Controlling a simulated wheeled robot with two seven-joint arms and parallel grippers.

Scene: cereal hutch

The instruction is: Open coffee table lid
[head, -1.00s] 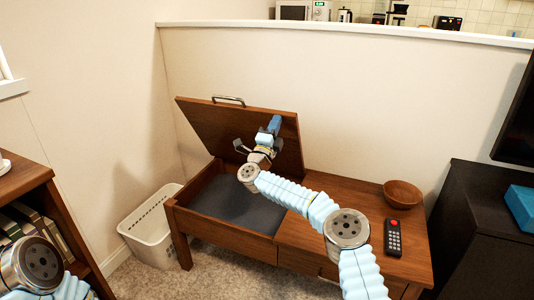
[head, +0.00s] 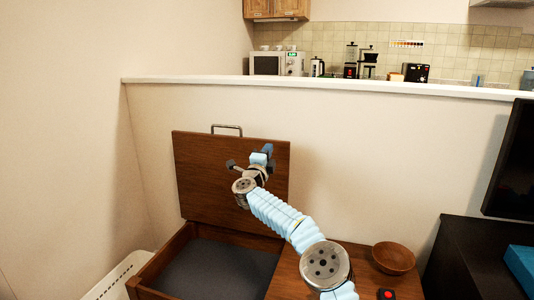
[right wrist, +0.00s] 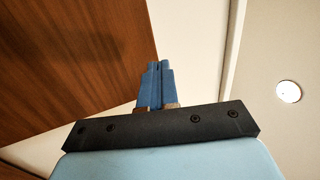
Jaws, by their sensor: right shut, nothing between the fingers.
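The coffee table lid (head: 215,195) is a brown wooden panel, raised to nearly upright, with a metal handle (head: 227,127) on its top edge. Below it the table's compartment (head: 215,268) lies open, with a dark grey floor. My right gripper (head: 267,150) is in front of the lid's upper right part, shut and empty. In the right wrist view its blue fingers (right wrist: 156,82) are together beside the wooden lid (right wrist: 70,60). I cannot tell whether they touch it. My left gripper is not in view.
A wooden bowl (head: 393,258) and a remote with a red button (head: 387,294) are on the table's fixed top. A white basket (head: 122,278) stands at the left. A half wall (head: 340,150) rises behind the table. A dark cabinet (head: 470,255) is at the right.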

